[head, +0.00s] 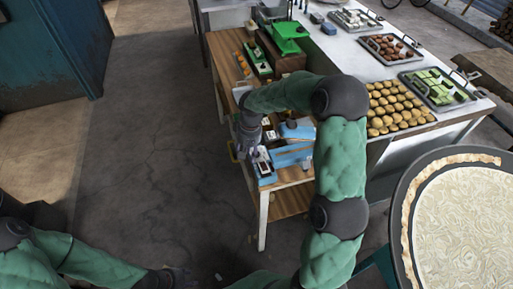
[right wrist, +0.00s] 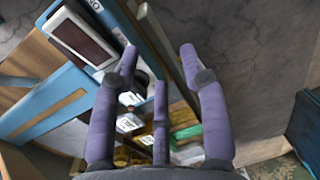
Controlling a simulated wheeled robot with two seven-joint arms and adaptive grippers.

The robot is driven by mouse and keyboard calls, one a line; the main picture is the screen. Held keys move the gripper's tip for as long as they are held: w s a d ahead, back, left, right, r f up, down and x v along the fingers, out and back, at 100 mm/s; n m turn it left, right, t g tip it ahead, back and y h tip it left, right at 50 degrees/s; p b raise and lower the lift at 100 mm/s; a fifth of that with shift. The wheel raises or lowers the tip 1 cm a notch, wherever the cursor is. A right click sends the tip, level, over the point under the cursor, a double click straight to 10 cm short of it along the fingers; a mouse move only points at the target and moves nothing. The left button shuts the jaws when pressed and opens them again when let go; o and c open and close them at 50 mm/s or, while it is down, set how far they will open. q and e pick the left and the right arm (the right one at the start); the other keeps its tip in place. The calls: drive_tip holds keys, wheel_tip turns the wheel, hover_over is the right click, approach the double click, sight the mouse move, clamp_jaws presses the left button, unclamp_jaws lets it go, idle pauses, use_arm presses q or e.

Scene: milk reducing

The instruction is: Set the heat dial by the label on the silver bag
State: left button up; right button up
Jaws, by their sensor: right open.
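My right gripper (head: 250,140) reaches over the side table beside a blue stand with a white-framed dark display (head: 263,168). In the right wrist view, the same gripper (right wrist: 160,52) has its purple fingers spread and empty. The white device with the dark display (right wrist: 80,38) sits on the blue panel (right wrist: 138,30) at upper left. A dark round part (right wrist: 140,82), possibly the dial, is partly hidden behind the left finger. I cannot make out a silver bag or read a label. My left gripper (head: 175,278) is low at the bottom edge, far from the table.
The wooden side table (head: 285,203) has a lower shelf. Several packets with white labels (right wrist: 128,122) lie below the fingers. A green machine (head: 288,38), a tray of round brown items (head: 393,105) and a large round pan (head: 400,220) stand nearby. The floor (head: 140,150) at left is clear.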

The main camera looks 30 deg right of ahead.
drive_tip(key=d+r+h, duration=0.1)
drive_tip(key=d+r, duration=0.4)
drive_tip(key=r, duration=0.4)
drive_tip(key=shift+m, duration=0.3)
drive_tip(key=f, duration=0.3)
drive_tip(key=f+b, duration=0.1)
drive_tip(key=f, duration=0.6)
drive_tip(key=shift+w+a+f, duration=0.1)
drive_tip(key=shift+w+f, duration=0.05)
drive_tip(key=shift+w, duration=0.25)
clamp_jaws()
